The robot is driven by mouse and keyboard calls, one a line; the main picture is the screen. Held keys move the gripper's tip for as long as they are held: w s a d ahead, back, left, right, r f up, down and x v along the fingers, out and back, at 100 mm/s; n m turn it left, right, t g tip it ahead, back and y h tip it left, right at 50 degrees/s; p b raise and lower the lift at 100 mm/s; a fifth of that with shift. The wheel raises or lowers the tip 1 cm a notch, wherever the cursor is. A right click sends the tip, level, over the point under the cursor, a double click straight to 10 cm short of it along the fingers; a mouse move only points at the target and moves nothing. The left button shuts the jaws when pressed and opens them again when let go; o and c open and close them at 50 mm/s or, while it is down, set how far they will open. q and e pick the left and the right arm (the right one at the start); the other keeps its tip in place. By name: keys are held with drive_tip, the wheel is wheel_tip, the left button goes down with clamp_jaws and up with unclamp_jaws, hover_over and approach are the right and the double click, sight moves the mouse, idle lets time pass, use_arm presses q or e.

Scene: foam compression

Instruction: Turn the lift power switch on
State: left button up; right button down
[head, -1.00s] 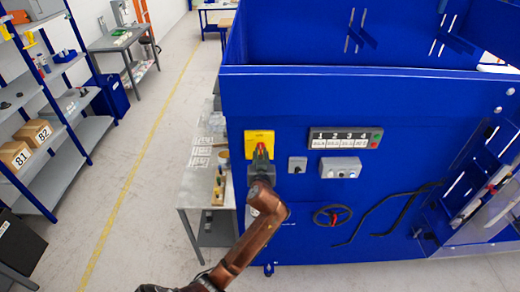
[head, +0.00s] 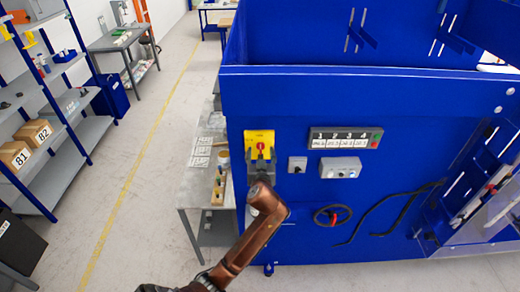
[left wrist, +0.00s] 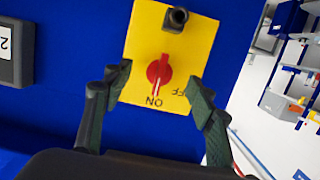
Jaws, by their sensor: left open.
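A yellow switch plate (head: 259,137) with a red rotary knob (head: 261,146) is mounted on the blue machine's front panel. In the left wrist view the yellow plate (left wrist: 140,45) appears upside down, with the red knob (left wrist: 159,73) near its middle. The knob's pale mark points towards the printed ON; the OFF label is partly hidden by a finger. My left gripper (head: 260,158) is open just below the knob in the head view. In the left wrist view its fingers (left wrist: 160,86) are spread either side of the knob, apart from it. My right gripper is out of view.
To the right on the panel are a small grey switch (head: 297,165), a numbered display (head: 345,138), a grey button box (head: 340,167) and a handwheel (head: 332,215). A grey table (head: 196,192) stands left of the machine. The aisle floor (head: 150,190) is clear.

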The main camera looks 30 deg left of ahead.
use_arm(q)
drive_tip(key=f+v, duration=0.1)
drive_tip(key=v, duration=0.6)
idle(0.6)
drive_tip(key=shift+f, duration=0.15)
